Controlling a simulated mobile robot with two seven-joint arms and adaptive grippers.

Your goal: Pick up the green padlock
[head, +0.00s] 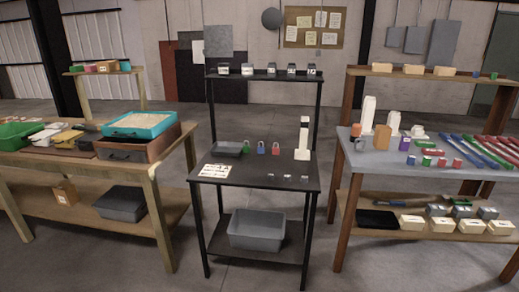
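The green padlock (247,147) stands upright on the black table (258,176) in the middle, near its back part. It is small, with its shackle up. A blue padlock (261,148) and a red padlock (276,149) stand in a row to its right, a little apart. A dark shallow tray (229,149) lies just to its left. Neither of my grippers shows in the head view.
A white upright device (303,140) stands right of the padlocks. White cards (217,171) and small clear items (287,176) lie nearer the front. A grey bin (257,232) sits on the lower shelf. Loaded tables stand left and right, with floor gaps between.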

